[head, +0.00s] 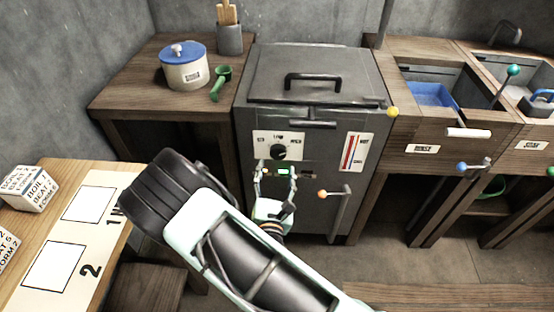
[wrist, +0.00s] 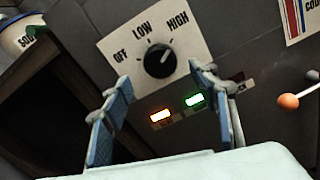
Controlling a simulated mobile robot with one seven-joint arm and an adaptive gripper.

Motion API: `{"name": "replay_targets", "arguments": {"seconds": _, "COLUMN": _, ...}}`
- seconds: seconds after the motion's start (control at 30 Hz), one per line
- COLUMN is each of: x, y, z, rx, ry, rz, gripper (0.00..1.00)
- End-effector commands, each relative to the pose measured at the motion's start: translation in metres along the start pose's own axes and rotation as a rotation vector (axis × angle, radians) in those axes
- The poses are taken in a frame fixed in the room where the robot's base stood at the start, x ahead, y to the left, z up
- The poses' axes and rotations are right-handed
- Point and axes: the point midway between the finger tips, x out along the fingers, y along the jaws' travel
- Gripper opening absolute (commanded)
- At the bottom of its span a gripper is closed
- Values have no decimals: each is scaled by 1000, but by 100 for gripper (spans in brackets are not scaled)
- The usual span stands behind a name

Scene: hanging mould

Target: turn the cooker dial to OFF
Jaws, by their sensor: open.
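The cooker dial (wrist: 160,60) is a round black knob on a white plate (wrist: 190,50) marked OFF, LOW and HIGH. In the wrist view its mark seems to point up and right, towards the HIGH side, but is too small to be sure. The dial also shows in the head view (head: 279,152) on the front of the grey cooker (head: 310,75). My gripper (wrist: 160,78) is open, with its blue-padded fingers apart and nothing between them. In the head view my gripper (head: 277,170) is just below the dial plate. I cannot tell that it touches the dial.
An orange light (wrist: 160,116) and a green light (wrist: 195,100) glow below the dial. An orange-knobbed lever (head: 323,194) sticks out at the right. A red-and-blue gauge (head: 355,152) is on the cooker front. A wooden table (head: 100,240) stands at the left.

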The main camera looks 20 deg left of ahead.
Motion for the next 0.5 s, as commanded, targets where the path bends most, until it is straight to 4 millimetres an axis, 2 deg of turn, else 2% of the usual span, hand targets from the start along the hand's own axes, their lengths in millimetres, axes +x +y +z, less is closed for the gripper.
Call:
{"name": "replay_targets", "arguments": {"seconds": 0.03, "x": 11, "y": -1, "z": -1, "rx": 1, "ry": -2, "rz": -1, "gripper": 55}}
{"name": "replay_targets", "arguments": {"seconds": 0.2, "x": 39, "y": -1, "z": -1, "rx": 1, "ry": -1, "rz": -2, "gripper": 55}}
{"name": "replay_targets", "arguments": {"seconds": 0.33, "x": 52, "y": -1, "z": -1, "rx": 0, "ry": 0, "rz": -2, "gripper": 55}}
{"name": "replay_targets", "arguments": {"seconds": 0.5, "x": 58, "y": -1, "z": 0, "rx": 0, "ry": 0, "rz": -2, "gripper": 55}}
